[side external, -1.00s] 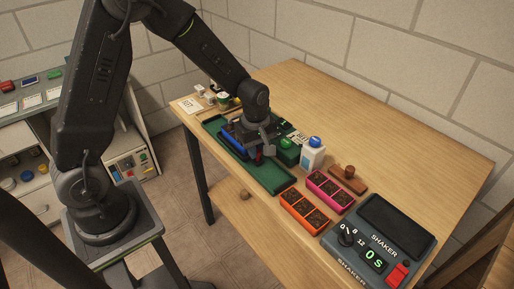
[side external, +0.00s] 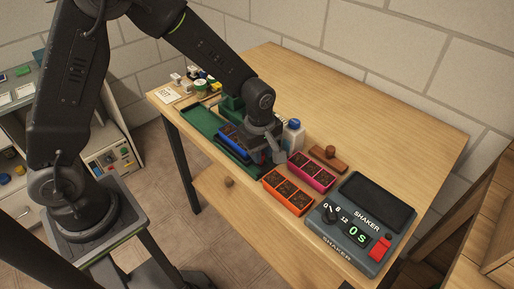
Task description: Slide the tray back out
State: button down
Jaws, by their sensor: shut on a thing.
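A blue tray (side external: 228,139) with dark cells lies low on a long green base (side external: 197,118) on the table. The arm covers its right part. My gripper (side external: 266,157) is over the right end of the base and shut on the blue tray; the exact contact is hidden. The bare floor of the green base shows to the left of the tray. A green block (side external: 231,104) stands behind the base, partly hidden by my arm.
An orange tray (side external: 288,193) and a magenta tray (side external: 311,171) lie to the right. A blue-capped white bottle (side external: 293,136) stands close behind my gripper. A wooden stamp (side external: 329,156) and the shaker (side external: 341,234) are farther right. The back of the table is clear.

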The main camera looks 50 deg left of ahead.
jog(key=c, duration=1)
grip_release()
jog(key=shift+d, duration=0.2)
jog(key=r, duration=1.4)
jog(key=shift+s, duration=0.3)
jog(key=s+a+r+m+t, duration=0.1)
jog(key=s+a+r+m, duration=0.1)
jog(key=s+m, duration=0.3)
jog(key=s+a+r+m+t, duration=0.2)
jog(key=s+m, duration=0.3)
jog(key=s, duration=0.2)
jog(key=s+a+r+m+t, duration=0.2)
jog(key=s+r+m, duration=0.1)
jog(key=s+m, duration=0.3)
jog(key=shift+s+a+r, duration=0.1)
jog(key=shift+s+a, duration=0.15)
jog(key=shift+a, duration=0.15)
